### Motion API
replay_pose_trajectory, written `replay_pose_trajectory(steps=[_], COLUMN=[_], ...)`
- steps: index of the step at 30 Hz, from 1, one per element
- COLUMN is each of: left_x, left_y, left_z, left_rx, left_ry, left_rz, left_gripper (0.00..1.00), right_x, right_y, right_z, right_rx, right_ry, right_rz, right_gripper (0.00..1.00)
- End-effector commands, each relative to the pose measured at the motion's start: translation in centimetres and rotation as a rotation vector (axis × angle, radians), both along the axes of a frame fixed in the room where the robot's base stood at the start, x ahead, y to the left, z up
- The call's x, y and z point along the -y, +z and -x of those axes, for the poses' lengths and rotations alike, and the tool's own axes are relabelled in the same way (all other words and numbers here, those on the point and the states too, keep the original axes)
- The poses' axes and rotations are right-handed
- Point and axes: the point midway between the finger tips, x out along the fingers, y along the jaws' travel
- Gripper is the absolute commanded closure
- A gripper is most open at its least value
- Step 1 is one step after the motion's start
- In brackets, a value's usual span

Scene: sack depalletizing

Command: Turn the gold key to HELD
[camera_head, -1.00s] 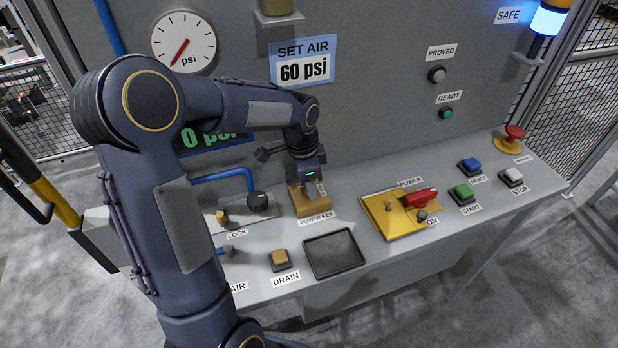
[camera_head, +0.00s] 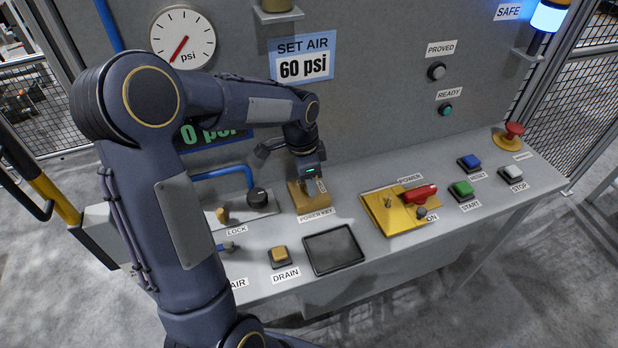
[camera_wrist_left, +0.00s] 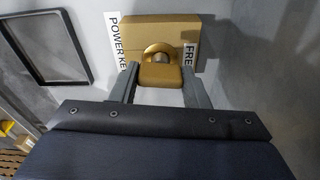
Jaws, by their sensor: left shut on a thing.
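The gold key (camera_wrist_left: 160,72) sits in a gold-brown block labelled POWER KEY (camera_head: 309,200) on the console. In the left wrist view the block (camera_wrist_left: 150,33) fills the top, with a FREE label at its right; no HELD label is readable. My left gripper (camera_wrist_left: 158,84) is shut on the key's bow, one finger on each side. In the head view my left gripper (camera_head: 308,184) is over the block and mostly hides the key. My right gripper is in neither view.
An empty black tray (camera_head: 333,249) lies in front of the block. To the right is a yellow POWER plate (camera_head: 380,213) with a red handle (camera_head: 421,194). A LOCK knob (camera_head: 222,215), a black knob (camera_head: 258,200) and a DRAIN button (camera_head: 279,256) are at left.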

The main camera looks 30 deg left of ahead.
Motion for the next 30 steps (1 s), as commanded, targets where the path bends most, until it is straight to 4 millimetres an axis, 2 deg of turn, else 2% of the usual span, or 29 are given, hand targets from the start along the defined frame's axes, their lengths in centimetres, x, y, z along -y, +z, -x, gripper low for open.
replay_pose_trajectory(steps=[1, 2, 7, 17, 30], left_x=[0.0, 0.0, 0.0, -0.1, -0.6], left_y=[0.1, 0.1, 0.1, 0.4, 6.9], left_z=[0.0, 0.0, 0.0, 0.0, 0.5], left_rx=[0.001, 0.001, 0.001, 0.002, 0.004], left_ry=[0.0, -0.001, -0.001, -0.001, -0.001], left_rz=[0.0, 0.0, -0.001, -0.001, -0.001], left_gripper=[0.82, 0.55, 0.33, 0.33, 0.33], right_x=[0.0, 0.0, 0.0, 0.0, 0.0], right_y=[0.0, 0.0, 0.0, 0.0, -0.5], right_z=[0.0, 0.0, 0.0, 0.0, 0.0], right_rx=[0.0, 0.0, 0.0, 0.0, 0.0], right_ry=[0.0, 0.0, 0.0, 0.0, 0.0], right_rz=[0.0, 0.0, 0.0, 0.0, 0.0], right_gripper=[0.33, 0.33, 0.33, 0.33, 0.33])
